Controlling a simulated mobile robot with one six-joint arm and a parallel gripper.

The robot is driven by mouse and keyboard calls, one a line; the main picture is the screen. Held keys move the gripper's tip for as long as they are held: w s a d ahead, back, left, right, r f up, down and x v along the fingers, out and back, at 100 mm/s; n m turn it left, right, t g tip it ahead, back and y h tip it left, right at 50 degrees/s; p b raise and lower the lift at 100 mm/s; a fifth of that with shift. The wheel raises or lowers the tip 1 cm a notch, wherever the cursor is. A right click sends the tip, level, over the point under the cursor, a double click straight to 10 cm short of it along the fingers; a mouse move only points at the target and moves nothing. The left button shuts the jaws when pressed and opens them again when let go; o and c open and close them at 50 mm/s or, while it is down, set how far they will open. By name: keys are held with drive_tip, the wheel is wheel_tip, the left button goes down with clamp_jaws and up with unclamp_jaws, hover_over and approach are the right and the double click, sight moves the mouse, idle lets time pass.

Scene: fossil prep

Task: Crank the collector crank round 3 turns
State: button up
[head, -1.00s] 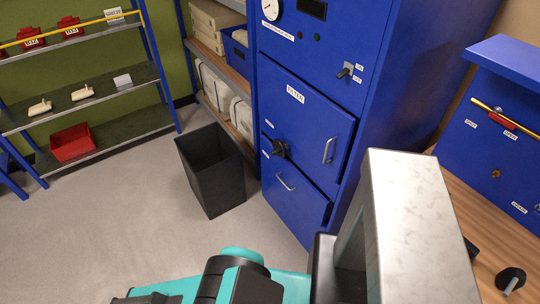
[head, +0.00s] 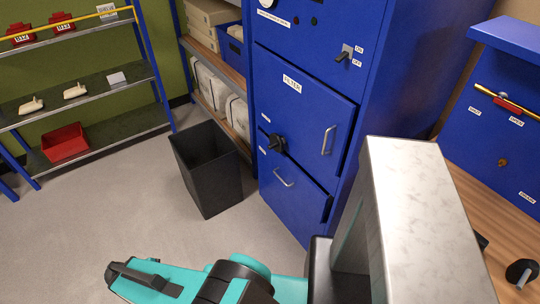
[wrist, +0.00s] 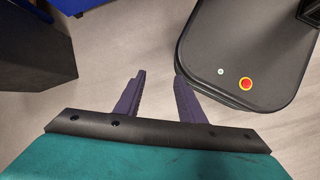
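The tall blue cabinet (head: 310,125) in the head view has a door labelled FILTER, and a black knob-like part (head: 278,143) sits at that door's lower left. This part may be the collector crank; its handle is too small to make out. My gripper (wrist: 160,76) shows in the wrist view with its two purple fingers apart and nothing between them. It is over bare floor, away from the cabinet front. In the head view my teal arm lies low in the picture, and I cannot make out the fingers there.
A black bin (head: 207,172) stands on the floor left of the cabinet, and shows at upper left in the wrist view (wrist: 35,50). Shelves with a red tray (head: 65,143) are at left. A wooden bench (head: 480,215) is at right. Grey floor is clear in front of the bin.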

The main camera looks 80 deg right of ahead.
drive_tip(key=d+r+n+h+b, duration=0.25)
drive_tip(key=d+b, duration=0.25)
drive_tip(key=d, duration=1.1)
drive_tip(key=n+g+h+b, duration=0.3)
drive_tip(key=g+h+b, duration=0.4)
drive_tip(key=b, duration=0.4)
approach(270, 147)
drive_tip(key=w, duration=0.1)
drive_tip(key=w+a, duration=0.1)
drive_tip(key=w+f+g+y, duration=0.1)
drive_tip(key=shift+w+a, duration=0.15)
drive_tip(key=shift+w, duration=0.1)
drive_tip(key=shift+s, duration=0.1)
drive_tip(key=shift+x, duration=6.85)
drive_tip(key=shift+r, duration=0.2)
